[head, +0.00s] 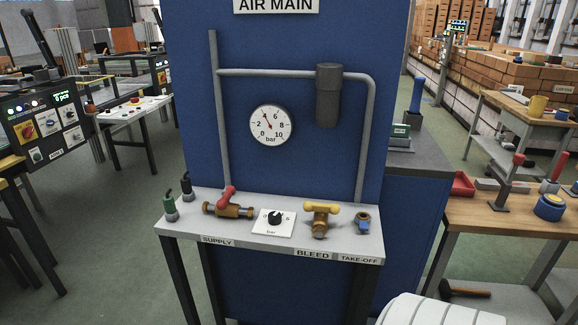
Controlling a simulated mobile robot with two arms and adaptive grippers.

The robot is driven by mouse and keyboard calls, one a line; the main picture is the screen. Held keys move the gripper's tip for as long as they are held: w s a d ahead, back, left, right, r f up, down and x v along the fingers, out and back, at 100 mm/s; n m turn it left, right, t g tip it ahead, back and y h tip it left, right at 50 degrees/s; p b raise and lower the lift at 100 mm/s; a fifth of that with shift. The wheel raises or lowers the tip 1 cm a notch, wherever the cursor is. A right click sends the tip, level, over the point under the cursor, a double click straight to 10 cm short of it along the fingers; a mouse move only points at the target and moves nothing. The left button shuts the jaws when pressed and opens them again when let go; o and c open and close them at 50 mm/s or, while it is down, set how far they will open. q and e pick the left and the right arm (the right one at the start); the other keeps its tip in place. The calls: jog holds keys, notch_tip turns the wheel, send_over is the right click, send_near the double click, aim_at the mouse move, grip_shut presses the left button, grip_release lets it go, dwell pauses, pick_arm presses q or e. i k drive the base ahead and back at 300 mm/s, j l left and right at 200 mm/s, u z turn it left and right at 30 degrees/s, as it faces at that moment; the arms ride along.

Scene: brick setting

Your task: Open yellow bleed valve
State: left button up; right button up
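The bleed valve (319,223) stands on the grey bench behind the BLEED label (313,254). It has a brass body and a yellow handle (322,207) lying crosswise, left to right, on top. The brass body points toward the bench's front edge. Neither of my grippers shows in the head view, so nothing is seen touching the valve.
A gauge (270,125) and pipes are on the blue panel behind.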

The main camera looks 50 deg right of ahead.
aim_at(334, 208)
jog(key=z, duration=1.85)
jog(key=j+u, duration=0.3)
